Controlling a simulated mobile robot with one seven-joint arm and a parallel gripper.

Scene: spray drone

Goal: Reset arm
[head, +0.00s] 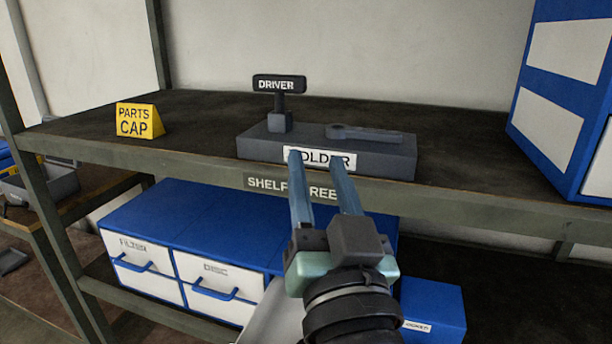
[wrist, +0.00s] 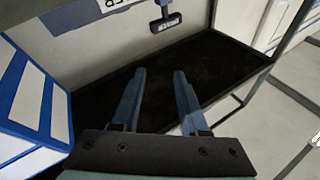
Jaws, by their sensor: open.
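My gripper (head: 321,157) is in front of the shelf in the head view, its two blue fingers apart with nothing between them. The fingertips overlap the label of the grey holder block (head: 260,146) in the picture; I cannot tell whether they touch it. In the wrist view my gripper (wrist: 158,75) is also open and empty. A dark T-shaped driver (head: 279,100) stands upright at the left of the holder. A grey wrench-like tool (head: 370,134) lies on the holder's top.
A yellow parts cap sign (head: 138,121) stands on the upper shelf (head: 200,115) at left. A blue and white cabinet (head: 560,100) stands at right. Below are blue drawer units (head: 190,235) and a small blue box (head: 433,308). The shelf between sign and holder is clear.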

